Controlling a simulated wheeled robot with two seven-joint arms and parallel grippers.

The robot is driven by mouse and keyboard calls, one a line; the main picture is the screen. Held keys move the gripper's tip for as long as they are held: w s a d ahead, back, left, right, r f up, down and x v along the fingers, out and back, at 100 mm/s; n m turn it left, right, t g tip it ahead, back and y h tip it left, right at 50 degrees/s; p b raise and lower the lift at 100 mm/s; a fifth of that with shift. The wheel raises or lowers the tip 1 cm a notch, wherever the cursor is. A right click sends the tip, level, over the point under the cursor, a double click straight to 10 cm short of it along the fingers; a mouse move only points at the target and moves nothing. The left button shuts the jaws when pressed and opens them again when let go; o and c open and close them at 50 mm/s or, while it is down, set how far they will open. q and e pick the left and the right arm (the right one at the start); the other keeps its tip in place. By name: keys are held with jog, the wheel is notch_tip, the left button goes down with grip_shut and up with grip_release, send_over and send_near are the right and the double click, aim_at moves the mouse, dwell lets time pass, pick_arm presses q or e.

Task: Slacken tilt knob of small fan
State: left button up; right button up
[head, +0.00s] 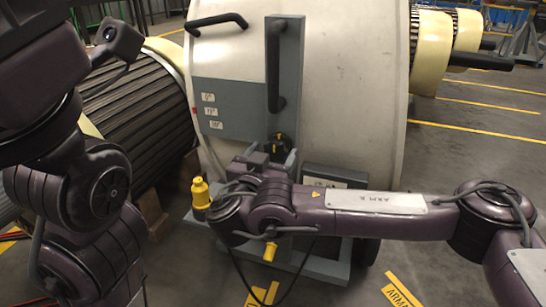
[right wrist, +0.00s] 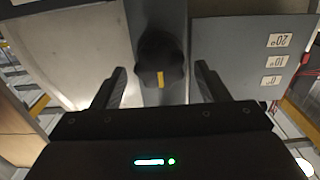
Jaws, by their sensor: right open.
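The fan (head: 350,80) is a big cream drum on a grey stand. A black tilt knob (head: 278,148) with a yellow mark sits on the grey upright bracket (head: 291,60), below a black handle. In the right wrist view the knob (right wrist: 160,60) shows between the fingertips, its yellow bar running along the picture's height. A grey plate (head: 235,110) reads 0°, 10°, 20°, with a red mark near 10°. My left gripper is out of view.
A yellow fitting (head: 200,193) stands on the grey base (head: 320,266) left of my right wrist. A dark ribbed drum (head: 135,110) stands at left, and cream-rimmed drums (head: 432,40) behind at right. Floor at right is clear, with yellow lines.

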jog(key=shift+w+d, duration=0.15)
jog(key=shift+w, duration=0.3)
jog(key=shift+c, duration=0.5)
jog(key=c, duration=0.9)
jog(key=shift+f+n+b, duration=0.2)
jog(key=shift+n+b, duration=0.2)
jog(key=shift+b, duration=0.2)
jog(key=shift+n+b, duration=1)
jog(key=shift+b, duration=0.05)
jog(key=shift+n+b, duration=0.75)
jog(key=shift+n, duration=0.25)
jog(key=shift+a+n+b, duration=0.2)
jog(key=shift+n+b, duration=0.2)
jog(key=shift+n, duration=0.6)
